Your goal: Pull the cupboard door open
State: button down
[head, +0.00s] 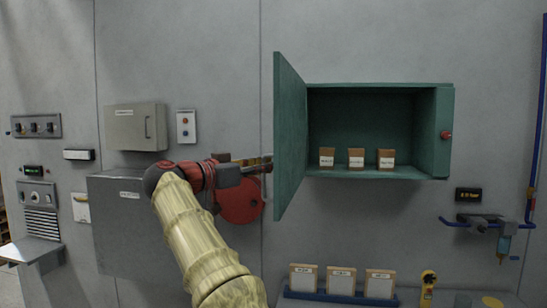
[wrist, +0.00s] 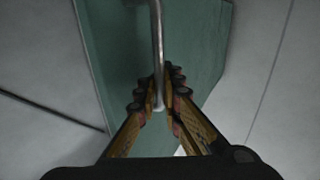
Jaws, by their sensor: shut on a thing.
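The green wall cupboard (head: 446,105) stands open at the right of the head view. Its door (head: 291,130) is hinged at the left and swung far out, nearly edge-on to the head camera. The door also fills the middle of the wrist view (wrist: 115,50). My gripper (head: 267,164) is at the outer face of the door. In the wrist view its fingers (wrist: 160,103) are shut around the lower part of a vertical metal bar handle (wrist: 157,45). The handle is hidden behind the door's edge or too small to tell in the head view.
Several small labelled boxes (head: 356,158) stand inside the cupboard. A red round object (head: 240,204) is on the wall behind my gripper. Grey wall boxes (head: 137,127) are at the left. Labelled cards (head: 341,281) stand on a ledge below. Bare wall surrounds the door's top.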

jog(key=shift+a+f, duration=0.25)
jog(key=shift+a, duration=0.1)
jog(key=c, duration=2.2)
grip_release()
jog(key=shift+s+a+r, duration=0.2)
jog(key=shift+s+a, duration=0.05)
jog(key=shift+s, duration=0.1)
jog(key=shift+o, duration=1)
jog(key=shift+w+d, duration=0.15)
jog(key=shift+d, duration=0.05)
jog(key=shift+a, duration=0.1)
jog(key=v, duration=1.2)
